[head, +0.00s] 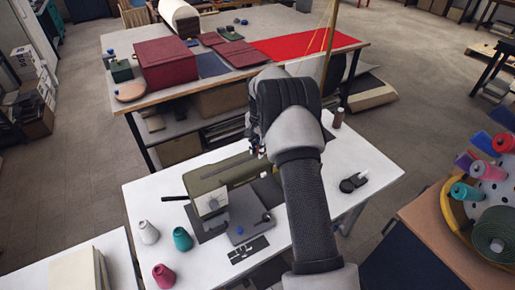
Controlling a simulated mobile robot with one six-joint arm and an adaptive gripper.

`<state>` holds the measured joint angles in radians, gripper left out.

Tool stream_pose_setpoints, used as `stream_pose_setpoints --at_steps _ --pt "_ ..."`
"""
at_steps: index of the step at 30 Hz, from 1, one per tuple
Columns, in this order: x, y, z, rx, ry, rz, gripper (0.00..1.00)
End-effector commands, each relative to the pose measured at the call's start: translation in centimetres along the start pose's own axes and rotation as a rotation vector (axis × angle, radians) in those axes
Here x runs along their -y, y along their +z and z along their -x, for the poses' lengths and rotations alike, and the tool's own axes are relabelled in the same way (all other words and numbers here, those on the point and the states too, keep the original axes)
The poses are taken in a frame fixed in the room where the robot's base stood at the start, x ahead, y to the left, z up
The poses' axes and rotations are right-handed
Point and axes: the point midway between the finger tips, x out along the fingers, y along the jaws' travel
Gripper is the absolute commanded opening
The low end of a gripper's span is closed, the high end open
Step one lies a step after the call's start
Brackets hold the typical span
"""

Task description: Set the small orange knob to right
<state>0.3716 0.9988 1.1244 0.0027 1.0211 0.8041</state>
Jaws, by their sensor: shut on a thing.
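An olive-green sewing machine (215,180) stands on a white table. My gripper (257,152) is at the upper right end of the machine, mostly hidden behind my own wrist and forearm. Only its dark fingers show a little, close to the machine's top. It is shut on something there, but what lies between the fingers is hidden. I cannot make out the small orange knob anywhere in the head view; my arm covers the right part of the machine.
A brown spool (338,118) and a small dark object (353,182) sit at the right. A cutting table (150,98) with fabrics stands behind. Thread cones fill a yellow-rimmed holder (450,215) at far right.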

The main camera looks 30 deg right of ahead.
Motion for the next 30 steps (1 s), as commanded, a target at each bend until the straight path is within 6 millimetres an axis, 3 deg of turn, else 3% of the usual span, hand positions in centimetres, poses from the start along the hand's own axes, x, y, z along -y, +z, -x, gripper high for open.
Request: stream_pose_setpoints --at_steps 1,2,11,23,30 --pt "-0.1 -0.3 0.1 -0.007 0.0 -0.001 0.0" --pt "-0.2 -0.3 0.1 -0.007 0.0 -0.001 0.21" --pt "-0.1 -0.2 0.1 -0.005 0.0 -0.001 0.41" --pt "0.0 -0.2 0.6 -0.005 -0.002 -0.001 0.41" --pt "0.1 -0.2 4.8 -0.008 -0.005 -0.001 0.41"
